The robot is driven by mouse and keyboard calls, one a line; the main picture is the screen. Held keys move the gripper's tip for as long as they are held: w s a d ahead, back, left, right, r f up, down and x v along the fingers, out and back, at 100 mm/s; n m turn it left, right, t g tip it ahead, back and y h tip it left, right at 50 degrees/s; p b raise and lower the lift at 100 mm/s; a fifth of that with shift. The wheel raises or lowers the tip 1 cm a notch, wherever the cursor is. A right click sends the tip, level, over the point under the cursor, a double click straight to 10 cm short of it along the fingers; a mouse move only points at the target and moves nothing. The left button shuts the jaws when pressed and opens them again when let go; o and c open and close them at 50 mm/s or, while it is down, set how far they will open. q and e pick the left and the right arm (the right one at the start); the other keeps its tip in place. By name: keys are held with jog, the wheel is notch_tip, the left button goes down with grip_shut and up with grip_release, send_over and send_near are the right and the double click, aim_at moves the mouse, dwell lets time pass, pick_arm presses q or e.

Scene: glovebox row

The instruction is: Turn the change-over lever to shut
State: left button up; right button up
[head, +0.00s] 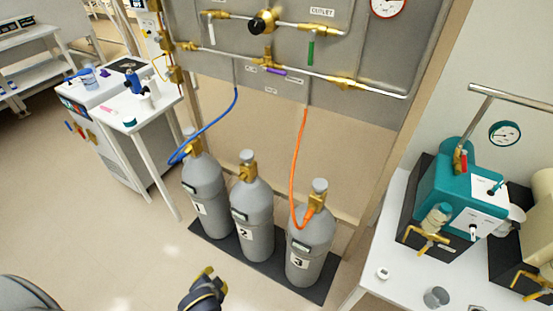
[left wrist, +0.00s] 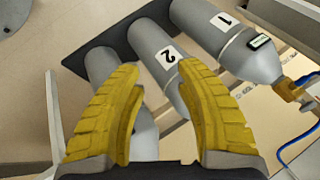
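The purple lever (head: 275,71) sits below a brass valve (head: 267,57) in the middle of the lower pipe on the grey panel (head: 350,108). It lies roughly along the pipe, its free end to the right. Small labels (head: 272,91) below it are too small to read surely. My left gripper (head: 206,274) is low in front of the cylinders, well apart from the panel. In the left wrist view its yellow fingers (left wrist: 158,66) are spread with nothing between them; cylinders show beyond. My right gripper is not in view.
Grey cylinders 1 (head: 205,185), 2 (head: 252,215) and 3 (head: 310,240) stand on a dark mat (head: 222,243) below the panel. A blue hose (head: 215,125) and an orange hose (head: 298,150) hang above them. A white table (head: 390,255) with teal equipment (head: 462,190) stands right.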

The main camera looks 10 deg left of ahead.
pick_arm(q)
jog(key=w+r+n+t, duration=0.2)
jog(key=w+r, duration=0.4)
jog(key=r, duration=0.4)
jog(key=n+t+h, duration=0.9)
jog(key=n+t, duration=0.2)
jog(key=n, duration=0.8)
send_near(276, 73)
jog(key=x, duration=1)
jog(key=shift+w+d, duration=0.15)
jog(key=shift+w, duration=0.2)
grip_shut()
